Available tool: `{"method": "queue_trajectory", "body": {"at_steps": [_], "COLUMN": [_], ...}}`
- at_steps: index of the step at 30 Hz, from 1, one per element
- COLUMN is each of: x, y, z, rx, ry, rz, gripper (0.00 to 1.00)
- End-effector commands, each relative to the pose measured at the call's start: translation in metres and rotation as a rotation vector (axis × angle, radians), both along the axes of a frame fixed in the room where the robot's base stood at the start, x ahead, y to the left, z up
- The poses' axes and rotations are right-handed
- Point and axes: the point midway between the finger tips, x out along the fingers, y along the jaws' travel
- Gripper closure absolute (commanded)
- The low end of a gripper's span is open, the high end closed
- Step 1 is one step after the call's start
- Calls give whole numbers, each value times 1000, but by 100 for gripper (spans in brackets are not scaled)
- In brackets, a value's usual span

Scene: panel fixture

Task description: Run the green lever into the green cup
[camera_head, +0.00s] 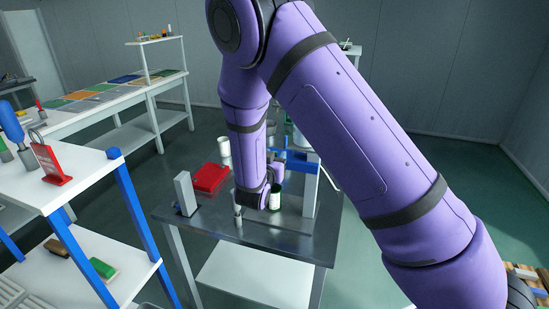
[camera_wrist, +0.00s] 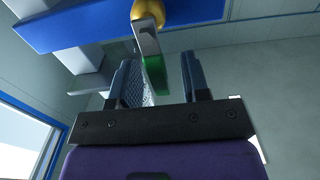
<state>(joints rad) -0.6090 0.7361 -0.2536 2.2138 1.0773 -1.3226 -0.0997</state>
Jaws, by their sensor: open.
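A green piece (camera_wrist: 155,75), which looks like the green lever's end, hangs below a metal bar (camera_wrist: 146,38) with a yellow knob (camera_wrist: 149,10) in the wrist view. My gripper (camera_wrist: 157,63) is open, and the green piece shows between its fingers or just beyond them; I cannot tell whether they touch. In the head view my purple forearm reaches down to the metal table (camera_head: 265,252) and hides much of the fixture. I cannot make out the green cup for certain.
A blue bar (camera_head: 300,163) on a pale upright (camera_head: 310,195) stands close to my wrist; a blue panel (camera_wrist: 90,22) crosses the wrist view.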

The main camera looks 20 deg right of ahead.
Motion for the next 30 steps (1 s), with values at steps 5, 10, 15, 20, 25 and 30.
{"method": "queue_trajectory", "body": {"at_steps": [5, 10, 15, 20, 25, 30], "x": [0, 0, 0, -1, -3, -6], "y": [0, 0, 0, -1, -4, -9], "z": [0, 0, 0, 0, 0, -1], "rx": [0, 0, 1, 18, 73, 172], "ry": [0, 0, -1, -13, -52, -124], "rz": [0, 0, 0, -1, -1, -2], "gripper": [57, 96, 100, 100, 100, 100]}}
